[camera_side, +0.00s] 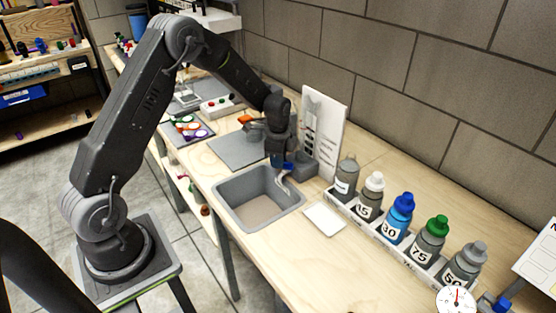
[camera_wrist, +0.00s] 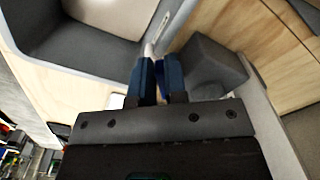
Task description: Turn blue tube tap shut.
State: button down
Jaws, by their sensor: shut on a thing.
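The blue tap (camera_side: 288,167) is at the far right rim of the grey sink (camera_side: 228,208), with a pale tube spout (camera_side: 283,181) hanging below it over the basin. My gripper (camera_side: 281,160) points down at the tap and is shut on it. In the wrist view, the two dark blue fingers of my gripper (camera_wrist: 158,76) close on the tap's blue handle, which is mostly hidden between them. The pale tube (camera_wrist: 150,49) shows just beyond the fingertips. The angle of the tap handle cannot be made out.
A grey block (camera_wrist: 214,62) stands close beside the fingers. A white upright panel (camera_side: 325,130) is behind the gripper. A rack of several numbered bottles (camera_side: 400,216) stands to the right, and a white pad (camera_side: 325,219) lies before it. An orange-handled item (camera_side: 245,119) is left of the gripper.

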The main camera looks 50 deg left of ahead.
dwell(0.4)
jog(key=c, duration=1.2)
grip_release()
jog(key=shift+o, duration=0.2)
jog(key=shift+r, duration=0.1)
notch_tip(320, 180, up, 14)
